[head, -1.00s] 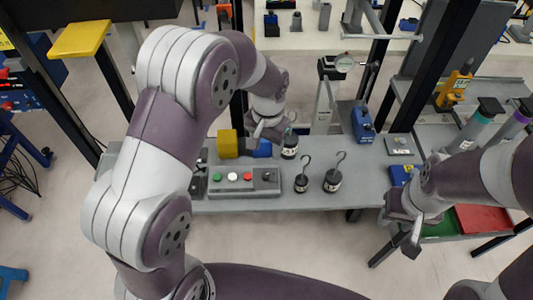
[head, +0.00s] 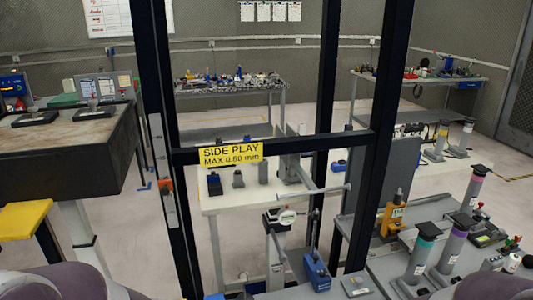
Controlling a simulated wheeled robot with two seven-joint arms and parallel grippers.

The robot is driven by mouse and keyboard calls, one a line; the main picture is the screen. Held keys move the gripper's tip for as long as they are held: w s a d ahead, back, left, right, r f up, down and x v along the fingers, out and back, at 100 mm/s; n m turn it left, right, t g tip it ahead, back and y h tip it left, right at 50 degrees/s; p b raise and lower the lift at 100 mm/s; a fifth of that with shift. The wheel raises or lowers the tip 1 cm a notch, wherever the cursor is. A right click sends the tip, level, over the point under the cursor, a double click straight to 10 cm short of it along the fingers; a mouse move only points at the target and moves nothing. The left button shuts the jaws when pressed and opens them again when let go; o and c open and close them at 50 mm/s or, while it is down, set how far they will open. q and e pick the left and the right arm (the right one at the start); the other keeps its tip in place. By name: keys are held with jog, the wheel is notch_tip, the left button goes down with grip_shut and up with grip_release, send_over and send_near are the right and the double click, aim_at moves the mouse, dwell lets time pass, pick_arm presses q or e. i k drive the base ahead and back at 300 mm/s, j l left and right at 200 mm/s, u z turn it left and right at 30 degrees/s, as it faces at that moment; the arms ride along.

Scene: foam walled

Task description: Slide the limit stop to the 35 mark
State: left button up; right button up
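A narrow pale vertical strip (head: 157,150) is fixed to the left black post of the frame in the head view. A small orange-red piece (head: 165,185) sits on the lower half of this strip and looks like the limit stop. Any marks or numbers on the strip are too small to read, so I cannot tell which mark it stands at. Neither gripper is in view; only parts of my own arms show at the bottom left and bottom right corners.
A black crossbar carries a yellow "SIDE PLAY MAX 0.60 mm" sign (head: 231,154). A dial gauge stand (head: 280,222), a blue block (head: 317,270) and an orange device (head: 392,217) stand behind or right. A yellow plate (head: 24,219) juts out at left.

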aim_at(165, 185)
jog(key=k+j, duration=1.6)
jog(key=k+l+u, duration=0.05)
jog(key=k, duration=0.05)
